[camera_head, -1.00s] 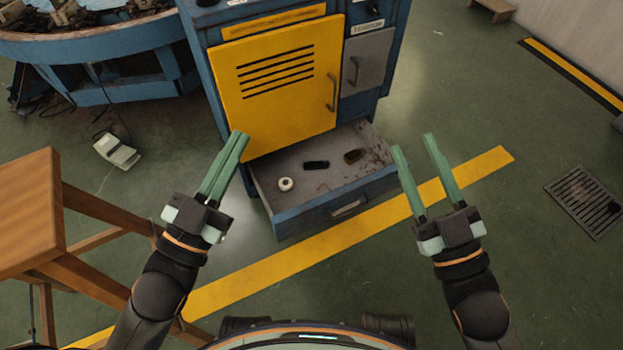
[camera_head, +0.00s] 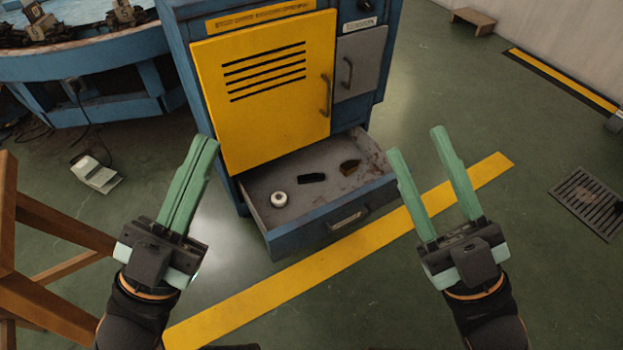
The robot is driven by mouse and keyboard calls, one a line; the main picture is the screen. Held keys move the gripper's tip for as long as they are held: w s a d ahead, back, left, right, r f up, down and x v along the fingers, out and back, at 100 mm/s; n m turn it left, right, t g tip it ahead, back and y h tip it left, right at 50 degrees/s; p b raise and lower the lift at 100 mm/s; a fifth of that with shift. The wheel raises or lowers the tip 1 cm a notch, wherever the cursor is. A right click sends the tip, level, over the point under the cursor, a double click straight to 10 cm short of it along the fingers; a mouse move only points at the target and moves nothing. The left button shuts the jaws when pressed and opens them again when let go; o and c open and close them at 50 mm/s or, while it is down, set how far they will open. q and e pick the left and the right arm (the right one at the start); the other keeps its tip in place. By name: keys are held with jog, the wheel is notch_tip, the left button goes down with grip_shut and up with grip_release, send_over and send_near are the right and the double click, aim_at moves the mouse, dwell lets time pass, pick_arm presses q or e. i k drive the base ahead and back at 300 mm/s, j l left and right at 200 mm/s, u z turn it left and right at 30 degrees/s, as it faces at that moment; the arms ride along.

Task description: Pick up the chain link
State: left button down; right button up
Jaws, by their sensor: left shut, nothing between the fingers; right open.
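An open drawer (camera_head: 318,237) at the bottom of the blue cabinet holds three small things. They are a white ring-shaped piece (camera_head: 279,199) at the left, a dark oblong piece (camera_head: 312,178) in the middle and a brown piece (camera_head: 349,167) at the right. I cannot tell for sure which is the chain link; they are small in view. My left gripper (camera_head: 207,143) is shut and empty, left of the drawer. My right gripper (camera_head: 415,141) is open and empty, right of the drawer. Neither gripper visibly touches the pieces.
The blue cabinet has a yellow door (camera_head: 265,130) and a grey door (camera_head: 359,68) above the drawer. A wooden stool (camera_head: 60,245) stands at the left. A blue round table (camera_head: 90,60) is at the back left. Green floor lies open to the right, with a drain grate (camera_head: 590,207).

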aim_at(317, 177)
jog(key=u, duration=1.25)
jog(key=l+u, duration=0.5)
jog(key=u, duration=0.25)
jog(key=l+u, duration=0.35)
jog(key=k+l+u, duration=0.15)
jog(key=l+u, duration=0.15)
jog(key=k+l+u, duration=0.3)
jog(key=i+l, duration=0.05)
jog(key=l, duration=0.05)
